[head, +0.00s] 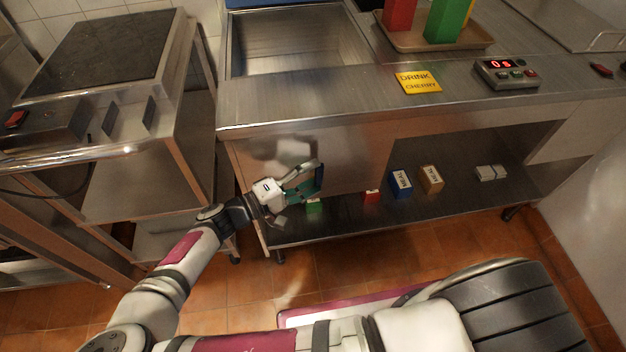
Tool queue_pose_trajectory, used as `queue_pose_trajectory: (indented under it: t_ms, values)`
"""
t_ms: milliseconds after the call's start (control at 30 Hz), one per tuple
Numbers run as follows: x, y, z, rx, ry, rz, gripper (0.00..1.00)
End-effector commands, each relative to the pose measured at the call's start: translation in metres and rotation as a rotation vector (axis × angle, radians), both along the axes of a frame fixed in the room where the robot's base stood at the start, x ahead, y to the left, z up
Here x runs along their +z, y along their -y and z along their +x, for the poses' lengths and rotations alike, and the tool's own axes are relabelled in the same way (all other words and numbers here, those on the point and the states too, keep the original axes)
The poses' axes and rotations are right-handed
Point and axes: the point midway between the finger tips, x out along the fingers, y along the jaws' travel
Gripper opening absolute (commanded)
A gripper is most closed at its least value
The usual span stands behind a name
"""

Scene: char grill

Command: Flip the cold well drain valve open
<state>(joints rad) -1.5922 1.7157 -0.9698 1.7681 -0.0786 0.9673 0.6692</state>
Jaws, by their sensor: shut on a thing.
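The cold well (296,48) is the sunken steel basin in the counter at the upper middle of the head view. Its steel box shows below the counter. My gripper (319,180) is under the counter, in front of this box and a little above the lower shelf. Its fingers point right and are closed on a small part at the box. I take this part to be the drain valve, but the fingers mostly hide it. I cannot tell the angle of its handle.
The lower shelf (340,229) holds a green box (314,207), a red box (371,196), a blue box (401,183) and a tan box (431,179). A grill stand (100,50) is close on the left. A tray (400,38) and a timer (506,74) are on the counter.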

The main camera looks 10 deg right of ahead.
Motion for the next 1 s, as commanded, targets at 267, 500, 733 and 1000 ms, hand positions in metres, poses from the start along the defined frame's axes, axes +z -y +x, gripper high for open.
queue_pose_trajectory:
  t_ms: [267,500,733,1000]
  values:
    - [-0.0026,-0.0033,0.0012,0.003,-0.004,-0.051,0.17]
    - [-0.0019,-0.0039,0.0008,0.003,-0.004,-0.057,0.16]
    - [-0.0018,-0.0040,0.0009,0.004,-0.005,-0.056,0.75]
    - [-0.0015,-0.0039,0.0002,0.001,-0.002,-0.055,0.75]
